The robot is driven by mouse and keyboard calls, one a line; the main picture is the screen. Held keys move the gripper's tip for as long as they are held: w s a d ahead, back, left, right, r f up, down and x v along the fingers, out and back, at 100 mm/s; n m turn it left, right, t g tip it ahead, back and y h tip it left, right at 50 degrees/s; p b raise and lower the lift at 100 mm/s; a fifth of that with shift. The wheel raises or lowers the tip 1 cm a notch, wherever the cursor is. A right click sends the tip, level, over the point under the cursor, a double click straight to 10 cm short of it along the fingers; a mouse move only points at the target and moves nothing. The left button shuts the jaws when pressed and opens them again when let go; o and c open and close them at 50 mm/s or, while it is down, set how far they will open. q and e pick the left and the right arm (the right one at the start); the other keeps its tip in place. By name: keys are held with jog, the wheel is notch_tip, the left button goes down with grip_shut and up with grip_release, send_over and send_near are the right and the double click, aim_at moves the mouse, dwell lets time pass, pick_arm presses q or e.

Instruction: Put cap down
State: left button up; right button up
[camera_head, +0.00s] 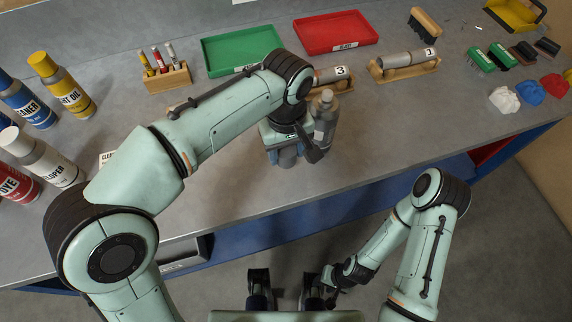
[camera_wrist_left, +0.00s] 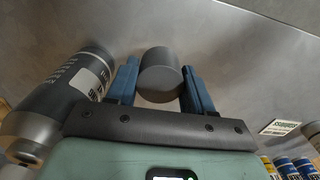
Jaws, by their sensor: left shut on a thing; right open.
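A plain dark grey cylindrical cap (camera_wrist_left: 161,75) is between the two blue fingers of my left gripper (camera_wrist_left: 160,85) in the left wrist view. In the head view this gripper (camera_head: 287,158) points down over the table, near its front edge. The cap is low there and partly covered by the gripper; I cannot tell whether it touches the table. A grey bottle (camera_head: 325,118) with a label stands close to the right of the gripper; it also shows in the left wrist view (camera_wrist_left: 65,95). My right gripper (camera_head: 323,284) is low in front of the table, small and dark.
The grey table (camera_head: 235,185) is clear left of the gripper. Labelled bottles (camera_head: 62,85) stand at the left. A marker rack (camera_head: 168,78), green tray (camera_head: 240,50), red tray (camera_head: 335,32) and numbered cylinder on a wooden stand (camera_head: 405,62) are behind. Brushes and cloths lie right.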

aim_at(286, 172)
pick_arm(q)
jog(key=shift+f+b, duration=0.45)
jog(key=shift+f, duration=2.5)
jog(key=shift+f, duration=0.2)
jog(key=o, duration=1)
notch_tip(286, 172, up, 12)
jog(key=p, duration=0.2)
jog(key=shift+r+p, duration=0.25)
jog(key=shift+p, duration=0.05)
